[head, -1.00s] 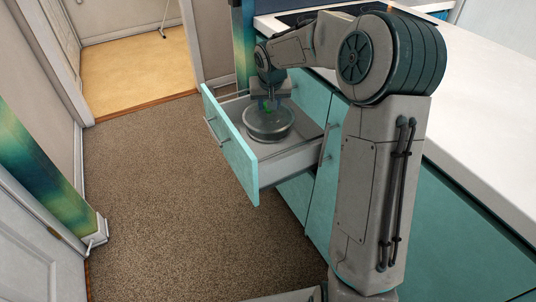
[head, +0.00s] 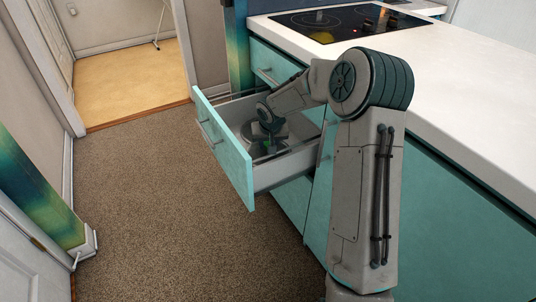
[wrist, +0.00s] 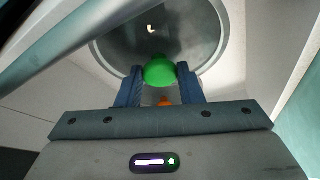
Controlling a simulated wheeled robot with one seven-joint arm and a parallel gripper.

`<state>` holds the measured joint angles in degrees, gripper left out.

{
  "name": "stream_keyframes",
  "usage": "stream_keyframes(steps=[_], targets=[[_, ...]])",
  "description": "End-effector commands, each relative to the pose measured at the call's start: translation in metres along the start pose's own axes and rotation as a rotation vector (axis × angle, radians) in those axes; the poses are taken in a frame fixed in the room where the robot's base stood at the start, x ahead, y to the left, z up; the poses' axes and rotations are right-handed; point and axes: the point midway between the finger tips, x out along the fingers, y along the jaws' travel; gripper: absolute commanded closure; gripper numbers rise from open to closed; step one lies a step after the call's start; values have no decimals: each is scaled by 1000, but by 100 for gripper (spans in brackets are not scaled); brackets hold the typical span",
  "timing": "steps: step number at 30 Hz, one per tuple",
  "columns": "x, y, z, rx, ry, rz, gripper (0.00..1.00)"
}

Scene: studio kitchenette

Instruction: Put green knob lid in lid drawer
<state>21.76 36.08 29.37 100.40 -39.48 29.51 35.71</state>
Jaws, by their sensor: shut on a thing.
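The lid drawer (head: 222,148) is pulled open, with a teal front and pale grey sides. The round glass lid (wrist: 130,40) with a green knob (wrist: 160,70) is inside the drawer; in the head view only parts of it show behind the drawer front and my gripper. My gripper (head: 268,148) reaches down into the drawer. In the wrist view my gripper (wrist: 160,82) has its two blue fingers on either side of the knob, shut on it. Whether the lid rests fully on the drawer floor is hard to tell.
A white counter (head: 460,70) with a black hob (head: 335,22) runs above the drawer. Teal cabinet fronts (head: 440,190) stand below it. Brown carpet (head: 150,200) lies open in front of the drawer. A small orange thing (wrist: 165,101) shows between my fingers.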

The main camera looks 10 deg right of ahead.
Motion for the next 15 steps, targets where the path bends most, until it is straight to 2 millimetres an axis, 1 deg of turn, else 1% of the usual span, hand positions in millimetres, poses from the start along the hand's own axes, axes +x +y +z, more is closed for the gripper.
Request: stream_keyframes(steps=[7,9,15], targets=[[36,-1,15,-2,-1,-1,100],[39,-1,16,0,1,-2,100],[37,-1,15,1,1,-1,100]])
